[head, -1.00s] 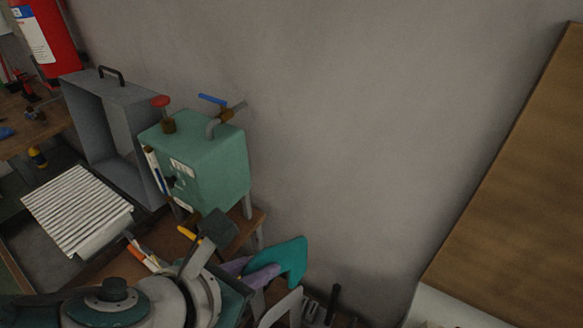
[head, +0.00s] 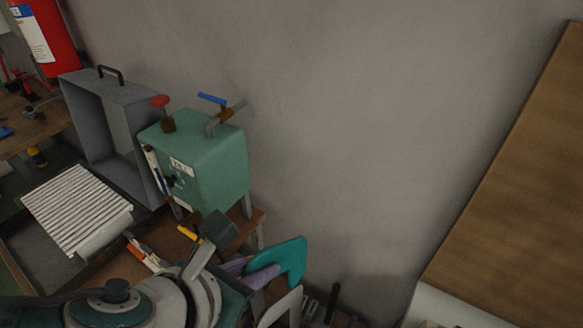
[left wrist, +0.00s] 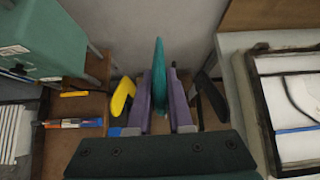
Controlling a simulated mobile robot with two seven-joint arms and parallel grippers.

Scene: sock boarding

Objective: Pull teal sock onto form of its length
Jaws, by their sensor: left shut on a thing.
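The teal sock (head: 290,257) is a flat, sock-shaped piece standing up at the lower middle of the head view, in front of the grey wall. In the left wrist view the sock (left wrist: 159,75) shows edge-on, upright between two purple finger pads. My left gripper (left wrist: 160,110) is shut on it; in the head view the gripper (head: 258,276) covers its lower left part. I cannot tell whether a form is inside the sock. No separate form can be made out clearly. My right gripper is not in view.
A green box (head: 205,170) with valves stands on a wooden bench (head: 165,240) at left, beside an open grey case (head: 110,130). A ribbed white panel (head: 75,212) lies further left. A brown board (head: 515,190) is at right. Yellow (left wrist: 122,97) and black (left wrist: 210,95) items flank the sock.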

